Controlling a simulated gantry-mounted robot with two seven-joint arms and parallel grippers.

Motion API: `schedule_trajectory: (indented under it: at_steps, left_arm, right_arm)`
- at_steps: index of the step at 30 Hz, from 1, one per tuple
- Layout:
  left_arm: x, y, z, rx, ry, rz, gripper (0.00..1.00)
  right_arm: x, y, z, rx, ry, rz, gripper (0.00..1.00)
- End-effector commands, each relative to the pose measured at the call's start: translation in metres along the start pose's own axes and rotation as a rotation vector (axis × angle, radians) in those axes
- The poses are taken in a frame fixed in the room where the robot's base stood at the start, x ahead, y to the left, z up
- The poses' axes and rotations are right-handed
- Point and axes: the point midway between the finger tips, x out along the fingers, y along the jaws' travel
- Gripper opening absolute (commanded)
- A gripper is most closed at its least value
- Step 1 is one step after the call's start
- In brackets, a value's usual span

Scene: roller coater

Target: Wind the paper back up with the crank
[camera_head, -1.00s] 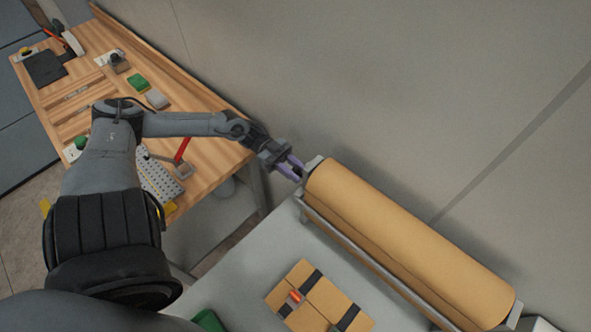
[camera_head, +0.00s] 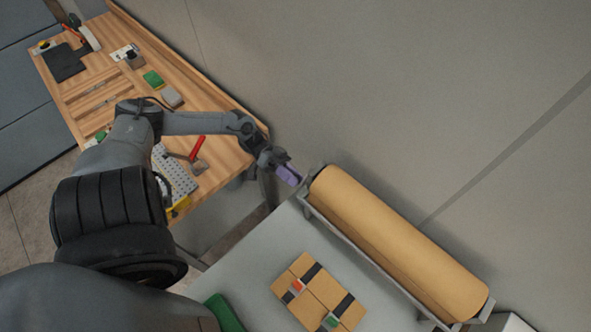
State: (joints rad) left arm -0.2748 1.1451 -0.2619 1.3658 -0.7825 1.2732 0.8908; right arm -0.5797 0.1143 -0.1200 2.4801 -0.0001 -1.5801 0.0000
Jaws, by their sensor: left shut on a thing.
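The brown paper roll (camera_head: 400,240) lies in a grey metal holder (camera_head: 362,254) at the back edge of the light table. My left gripper (camera_head: 291,176), with purple fingers, is at the roll's left end, beside the holder's end bracket. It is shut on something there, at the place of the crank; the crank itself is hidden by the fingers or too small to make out. No sheet of paper is clearly seen hanging from the roll. My right gripper is not in view.
A brown box with black straps (camera_head: 318,292) lies on the light table (camera_head: 240,275) in front of the roll. A green object (camera_head: 225,313) is at the lower edge. A wooden workbench (camera_head: 212,112) with a hammer (camera_head: 190,157) stands at left. A wall is behind the roll.

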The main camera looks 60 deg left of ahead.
Motion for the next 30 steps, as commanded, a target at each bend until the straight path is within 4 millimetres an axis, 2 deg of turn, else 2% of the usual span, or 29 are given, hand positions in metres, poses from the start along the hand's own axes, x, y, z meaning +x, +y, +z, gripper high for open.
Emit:
schedule_trajectory:
  at_steps: [1, 12, 21, 30]
  left_arm:
    - [0.0, 0.006, -0.005, -0.044, 0.001, -0.001, 0.0]
    - [0.0, 0.023, -0.009, -0.384, 0.001, 0.0, 0.0]
    - [0.0, 0.031, -0.014, -0.583, 0.0, -0.001, 0.0]
    - [0.0, 0.034, -0.016, -0.674, 0.0, 0.0, 0.0]
  right_arm:
    - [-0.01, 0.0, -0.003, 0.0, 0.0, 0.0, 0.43]
    - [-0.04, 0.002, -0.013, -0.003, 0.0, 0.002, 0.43]
    - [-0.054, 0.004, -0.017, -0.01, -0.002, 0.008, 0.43]
    - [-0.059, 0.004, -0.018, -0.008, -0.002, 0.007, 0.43]
